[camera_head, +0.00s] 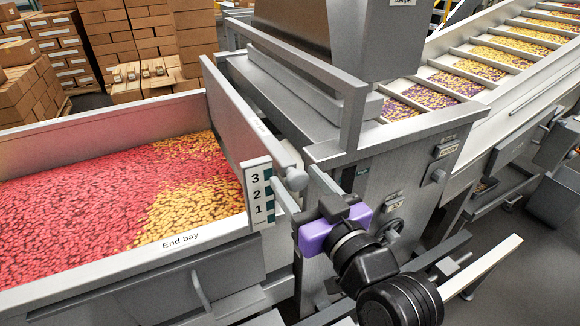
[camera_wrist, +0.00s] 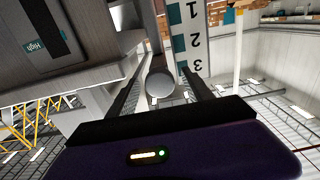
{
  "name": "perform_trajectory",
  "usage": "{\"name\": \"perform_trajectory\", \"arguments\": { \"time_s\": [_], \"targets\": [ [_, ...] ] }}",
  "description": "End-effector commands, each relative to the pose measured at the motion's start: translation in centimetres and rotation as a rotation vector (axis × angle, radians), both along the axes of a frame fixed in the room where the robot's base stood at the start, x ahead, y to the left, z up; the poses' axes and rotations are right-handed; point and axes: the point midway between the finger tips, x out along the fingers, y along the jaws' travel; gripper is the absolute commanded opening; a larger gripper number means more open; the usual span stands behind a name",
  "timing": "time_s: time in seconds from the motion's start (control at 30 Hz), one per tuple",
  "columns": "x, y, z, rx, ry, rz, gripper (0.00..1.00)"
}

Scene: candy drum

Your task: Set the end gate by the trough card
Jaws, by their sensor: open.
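The end gate (camera_head: 236,108) is a grey panel along the right end of the end bay (camera_head: 110,270). A round grey knob (camera_head: 297,179) sticks out at its near end. Beside it a white scale card (camera_head: 257,190) reads 3, 2, 1 from top down, with teal marks. My gripper (camera_head: 302,188), with a purple body, is open at the knob. In the wrist view the knob (camera_wrist: 159,84) lies between the two fingers, with gaps on both sides; the scale (camera_wrist: 190,40) appears upside down. I cannot tell which mark the gate stands at. No card is clearly identifiable as the trough card.
Red and yellow candies fill the bay. A label reading High (camera_wrist: 35,47) is on a grey panel in the wrist view. A slatted conveyor (camera_head: 480,70) rises behind, carrying candies. Boxes (camera_head: 130,50) are stacked behind.

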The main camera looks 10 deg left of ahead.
Motion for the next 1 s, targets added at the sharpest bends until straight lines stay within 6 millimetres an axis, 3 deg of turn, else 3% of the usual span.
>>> {"name": "perform_trajectory", "arguments": {
  "time_s": [0.3,0.63,0.9,1.0],
  "targets": [
    [3.0,2.0,0.1,0.001,-0.001,-0.001,0.59],
    [3.2,2.1,0.0,0.001,-0.001,-0.002,0.57],
    [3.2,2.1,0.0,0.001,-0.001,-0.002,0.04],
    [3.2,2.1,0.0,0.001,-0.001,-0.002,0.0]
  ]
}}
